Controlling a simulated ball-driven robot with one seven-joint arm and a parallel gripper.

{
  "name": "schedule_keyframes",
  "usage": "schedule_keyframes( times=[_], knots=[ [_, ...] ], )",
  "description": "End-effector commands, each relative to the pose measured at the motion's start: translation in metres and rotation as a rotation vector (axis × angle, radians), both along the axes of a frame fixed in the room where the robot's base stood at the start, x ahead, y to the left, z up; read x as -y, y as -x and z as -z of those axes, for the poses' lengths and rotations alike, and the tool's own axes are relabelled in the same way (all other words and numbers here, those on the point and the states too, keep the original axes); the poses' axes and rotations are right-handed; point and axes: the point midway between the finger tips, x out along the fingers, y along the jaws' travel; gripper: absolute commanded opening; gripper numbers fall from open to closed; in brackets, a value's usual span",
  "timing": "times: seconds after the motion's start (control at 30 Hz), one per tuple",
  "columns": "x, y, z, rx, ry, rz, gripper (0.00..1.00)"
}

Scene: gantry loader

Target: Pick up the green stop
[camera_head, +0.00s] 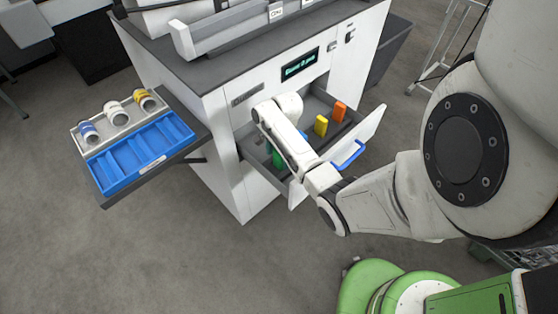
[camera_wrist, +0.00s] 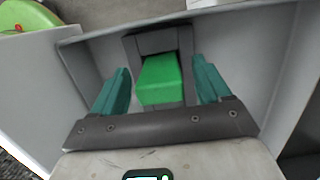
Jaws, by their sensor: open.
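The green stop (camera_wrist: 160,80) is a small green block inside the open drawer. In the wrist view it stands between the two teal fingers of my gripper (camera_wrist: 161,88), with a visible gap on each side. My gripper is open and reaches down into the drawer. In the head view only part of the green stop (camera_head: 277,158) shows, as my arm covers much of it. My fingertips are hidden behind the arm there.
The drawer (camera_head: 368,135) also holds a yellow stop (camera_head: 321,125) and an orange stop (camera_head: 339,111); something blue is partly hidden by my arm. A blue handle (camera_head: 349,155) is on its front. A side shelf carries a blue divided tray (camera_head: 140,153) and several rolls.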

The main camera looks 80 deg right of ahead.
Motion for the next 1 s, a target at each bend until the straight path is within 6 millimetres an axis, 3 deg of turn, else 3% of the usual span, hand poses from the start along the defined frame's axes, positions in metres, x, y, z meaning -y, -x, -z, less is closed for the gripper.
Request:
schedule_keyframes(
  times=[0.3, 0.9, 1.0],
  knots=[
    [-0.0008, -0.0006, 0.0049, 0.0, 0.0, -0.001, 0.76],
    [-0.0008, -0.0005, 0.0047, 0.0, 0.0, -0.001, 0.18],
    [-0.0007, -0.0005, 0.0044, 0.001, 0.001, -0.001, 0.18]
  ],
)
